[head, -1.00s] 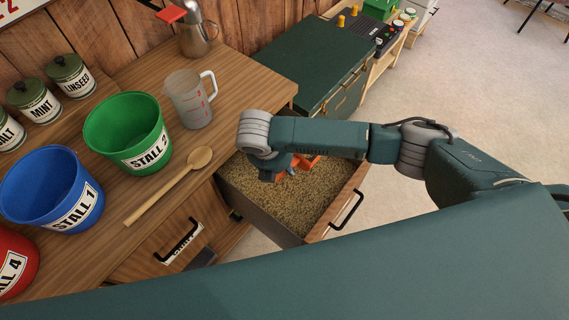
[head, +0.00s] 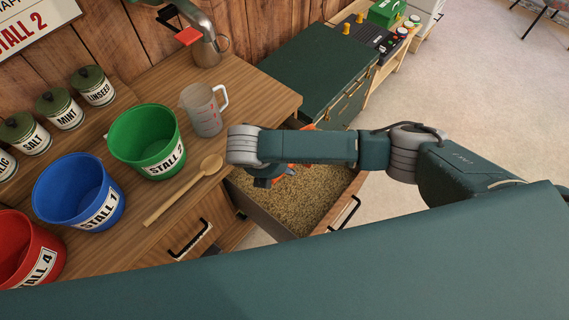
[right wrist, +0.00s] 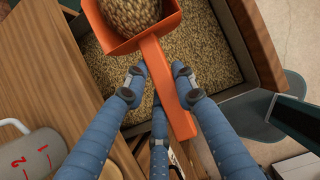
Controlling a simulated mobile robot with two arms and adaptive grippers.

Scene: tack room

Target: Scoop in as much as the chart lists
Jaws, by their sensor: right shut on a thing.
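An orange scoop (right wrist: 170,80) heaped with grain (right wrist: 130,14) shows in the right wrist view. My right gripper (right wrist: 157,73) is shut on its handle. In the head view the gripper (head: 268,180) and part of the scoop (head: 287,169) are over the open drawer of grain (head: 310,200), mostly hidden by my arm. On the counter stand a green bucket (head: 130,140), its number hard to read, a blue STALL 1 bucket (head: 60,195) and a red STALL 4 bucket (head: 15,245). My left gripper is out of view.
A clear measuring jug (head: 205,112) stands right of the green bucket; a wooden spoon (head: 180,192) lies in front. Several labelled tins (head: 60,110) line the back. A dark green cabinet (head: 310,65) is beyond the drawer.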

